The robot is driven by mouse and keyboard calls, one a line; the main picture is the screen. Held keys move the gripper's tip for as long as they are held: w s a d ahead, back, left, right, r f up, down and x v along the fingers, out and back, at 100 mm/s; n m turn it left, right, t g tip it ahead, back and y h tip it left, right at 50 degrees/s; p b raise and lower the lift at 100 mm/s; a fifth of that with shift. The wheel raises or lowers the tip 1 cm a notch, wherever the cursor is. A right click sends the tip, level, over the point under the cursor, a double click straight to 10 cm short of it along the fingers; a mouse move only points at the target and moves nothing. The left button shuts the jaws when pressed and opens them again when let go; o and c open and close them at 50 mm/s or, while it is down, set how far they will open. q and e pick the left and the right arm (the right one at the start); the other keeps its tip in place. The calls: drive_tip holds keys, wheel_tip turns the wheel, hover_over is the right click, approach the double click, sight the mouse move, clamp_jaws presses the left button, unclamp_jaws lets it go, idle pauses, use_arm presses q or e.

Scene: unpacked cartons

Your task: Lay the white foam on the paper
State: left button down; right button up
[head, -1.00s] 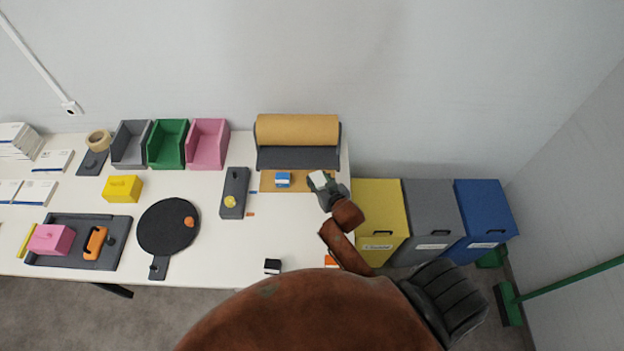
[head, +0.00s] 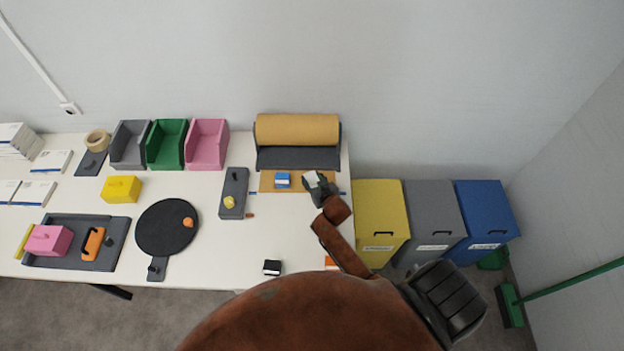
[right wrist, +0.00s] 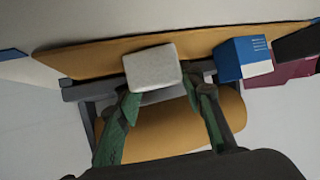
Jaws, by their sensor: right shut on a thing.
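The white foam (right wrist: 152,68) is a small pale block at the fingertips of my right gripper (right wrist: 168,88), which is shut on it. In the head view the foam (head: 311,179) shows at the tip of the right gripper (head: 316,185), over the right part of the paper. The paper (head: 267,184) is a flat brown sheet in front of its roll; it also shows as a tan strip in the right wrist view (right wrist: 95,58). I cannot tell whether the foam touches the paper. My left gripper is out of view.
A blue and white box (head: 283,180) sits on the paper, left of the foam. The brown roll (head: 297,130) in its dark holder stands behind. A grey tray (head: 233,193) lies to the left. Yellow, grey and blue bins (head: 380,215) stand beyond the table's right edge.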

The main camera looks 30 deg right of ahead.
drive_tip(key=o, duration=0.4)
drive_tip(key=shift+f, duration=0.2)
drive_tip(key=shift+c, duration=0.2)
drive_tip(key=o, duration=0.5)
drive_tip(key=shift+c, duration=0.2)
drive_tip(key=shift+r, duration=0.1)
drive_tip(key=shift+r, duration=0.2)
drive_tip(key=shift+s, duration=0.35)
drive_tip(key=p+v, duration=0.1)
drive_tip(key=v, duration=1)
drive_tip(key=shift+s+r, duration=0.1)
